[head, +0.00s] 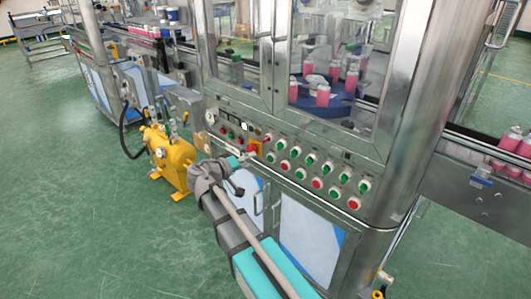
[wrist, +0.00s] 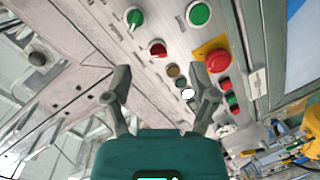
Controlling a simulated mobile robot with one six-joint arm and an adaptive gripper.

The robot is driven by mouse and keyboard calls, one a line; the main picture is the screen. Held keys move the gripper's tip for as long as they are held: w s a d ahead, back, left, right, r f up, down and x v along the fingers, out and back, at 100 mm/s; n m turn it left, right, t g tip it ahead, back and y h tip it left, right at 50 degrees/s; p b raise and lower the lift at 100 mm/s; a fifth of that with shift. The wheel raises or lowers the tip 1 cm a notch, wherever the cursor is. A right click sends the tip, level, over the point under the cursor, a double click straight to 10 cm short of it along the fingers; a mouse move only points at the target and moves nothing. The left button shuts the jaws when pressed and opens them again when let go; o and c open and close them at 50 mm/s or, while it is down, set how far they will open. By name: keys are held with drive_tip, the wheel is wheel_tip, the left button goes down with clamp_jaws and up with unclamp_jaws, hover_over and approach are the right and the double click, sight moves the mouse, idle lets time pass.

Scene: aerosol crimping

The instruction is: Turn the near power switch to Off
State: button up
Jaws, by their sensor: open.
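The control panel (head: 290,160) of the steel machine carries rows of green and red buttons and knobs. It also fills the upper middle of the wrist view (wrist: 178,28). A red selector knob (wrist: 157,48) and a green selector knob (wrist: 134,18) show there, with a red mushroom button (wrist: 214,58) on a yellow plate. I cannot tell which control is the near power switch; no label is readable. My gripper (wrist: 160,82) is open and empty, its fingers spread in front of the panel. In the head view my gripper (head: 249,159) is by the panel's left part, below the yellow plate.
A yellow pump-like unit (head: 170,158) stands on the green floor to the left. Glass doors (head: 330,50) above the panel enclose pink bottles. A conveyor with pink bottles (head: 508,140) runs off at right. Open floor (head: 70,200) lies at left.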

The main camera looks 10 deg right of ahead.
sight(264, 140)
drive_tip(key=a, duration=0.1)
drive_tip(key=w+a+t+b, duration=0.1)
drive_tip(key=a+t+h, duration=0.1)
drive_tip(key=a, duration=0.1)
drive_tip(key=shift+w+r, duration=0.3)
drive_tip(key=shift+r, duration=0.1)
drive_tip(key=shift+w+d, duration=0.1)
drive_tip(key=shift+d, duration=0.05)
drive_tip(key=x, duration=1.3)
drive_tip(key=shift+w+d, duration=0.15)
drive_tip(key=shift+w, duration=0.05)
drive_tip(key=shift+d, duration=0.1)
clamp_jaws()
